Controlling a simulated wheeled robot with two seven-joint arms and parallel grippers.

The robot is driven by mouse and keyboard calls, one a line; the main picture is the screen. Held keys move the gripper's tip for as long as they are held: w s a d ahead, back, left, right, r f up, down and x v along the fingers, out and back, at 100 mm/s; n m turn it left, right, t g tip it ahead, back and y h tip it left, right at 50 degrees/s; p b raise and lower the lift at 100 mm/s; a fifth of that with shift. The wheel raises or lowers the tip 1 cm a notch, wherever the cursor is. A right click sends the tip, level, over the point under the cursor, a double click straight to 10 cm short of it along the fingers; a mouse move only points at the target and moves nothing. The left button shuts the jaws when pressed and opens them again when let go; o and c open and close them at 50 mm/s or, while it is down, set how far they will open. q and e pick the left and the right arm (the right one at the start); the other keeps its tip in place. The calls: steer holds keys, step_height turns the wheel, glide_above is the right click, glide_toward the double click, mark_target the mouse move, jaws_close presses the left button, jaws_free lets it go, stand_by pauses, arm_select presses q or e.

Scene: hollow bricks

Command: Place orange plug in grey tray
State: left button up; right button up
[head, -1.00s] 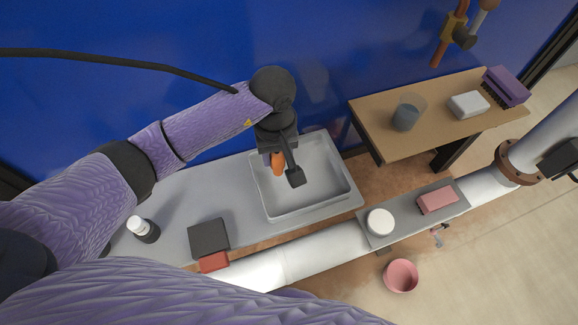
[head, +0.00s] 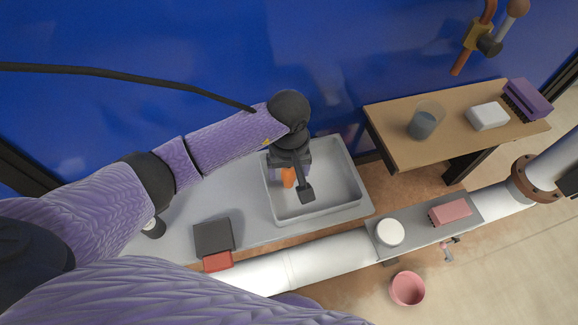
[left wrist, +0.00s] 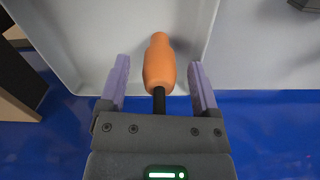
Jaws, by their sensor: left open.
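The grey tray (head: 330,207) is a shallow rectangular basin on the counter beside the blue wall. My left gripper (left wrist: 158,68) is over the tray and open; in the head view it points down at the tray's left part. The orange plug (left wrist: 158,62) has a black stem and is between the open fingers, with a gap on each side. In the head view the plug (head: 288,178) shows partly behind the gripper, within the tray's outline. I cannot tell whether it touches the tray floor. My right gripper is not in view.
A dark grey block (head: 214,237) and a red block (head: 218,262) are left of the tray. A white pipe (head: 320,258) runs in front. A pink bowl (head: 407,289) is on the floor.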

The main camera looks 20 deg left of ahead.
arm_select(q)
steer(key=shift+r, duration=0.35)
step_height(320, 180, up, 11)
steer(key=p, duration=0.2)
steer(key=shift+w+r+p, duration=0.1)
steer(key=shift+p, duration=0.2)
steer(key=shift+r, duration=0.2)
